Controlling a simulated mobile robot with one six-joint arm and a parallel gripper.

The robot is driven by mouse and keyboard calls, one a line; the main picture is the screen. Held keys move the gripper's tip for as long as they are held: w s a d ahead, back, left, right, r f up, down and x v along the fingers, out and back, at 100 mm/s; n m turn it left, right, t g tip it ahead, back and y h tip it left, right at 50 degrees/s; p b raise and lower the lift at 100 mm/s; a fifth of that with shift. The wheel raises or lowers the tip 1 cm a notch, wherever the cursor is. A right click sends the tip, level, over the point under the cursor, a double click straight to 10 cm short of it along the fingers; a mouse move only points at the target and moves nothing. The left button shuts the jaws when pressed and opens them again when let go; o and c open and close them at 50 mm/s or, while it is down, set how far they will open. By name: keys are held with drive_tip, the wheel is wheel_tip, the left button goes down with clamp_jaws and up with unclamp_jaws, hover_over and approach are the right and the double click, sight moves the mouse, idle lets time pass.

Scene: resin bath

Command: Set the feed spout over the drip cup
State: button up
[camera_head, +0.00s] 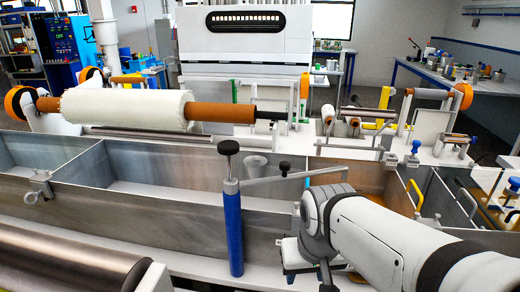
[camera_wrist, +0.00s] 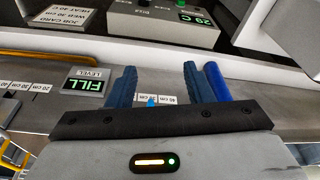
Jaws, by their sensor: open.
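The feed spout seems to be the grey swing arm (camera_head: 295,179) on a blue post (camera_head: 232,230) with a black knob (camera_head: 228,147). The arm reaches right over the bath from the post. A small grey cup (camera_head: 255,165), perhaps the drip cup, stands at the bath's back edge behind the arm, not clearly under its end. In the wrist view my gripper (camera_wrist: 158,77) is open, with two blue fingers apart and nothing held between them. A brighter blue cylinder (camera_wrist: 216,82) shows beside the right finger; I cannot tell if it is the post. My fingertips are hidden in the head view.
The steel bath (camera_head: 130,190) has divided compartments. A dark roller (camera_head: 75,265) lies at front left. A white fabric roll (camera_head: 125,110) spans the back left. The wrist view shows a FILL LEVEL display (camera_wrist: 84,86), centimetre labels and a control box (camera_wrist: 165,22).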

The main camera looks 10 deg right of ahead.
drive_tip(key=w+r+m+g+p, duration=0.1)
drive_tip(key=w+r+m+p, duration=0.3)
drive_tip(key=w+r+m, duration=0.7)
wheel_tip(320, 180, up, 11)
drive_tip(key=m+g+p, duration=0.1)
drive_tip(key=m+p, duration=0.2)
drive_tip(key=m, duration=1.1)
hover_over(286, 164)
drive_tip(key=shift+w+f, duration=0.1)
drive_tip(key=shift+f, duration=0.05)
wheel_tip(286, 164, down, 8)
drive_tip(key=shift+r, duration=0.15)
clamp_jaws()
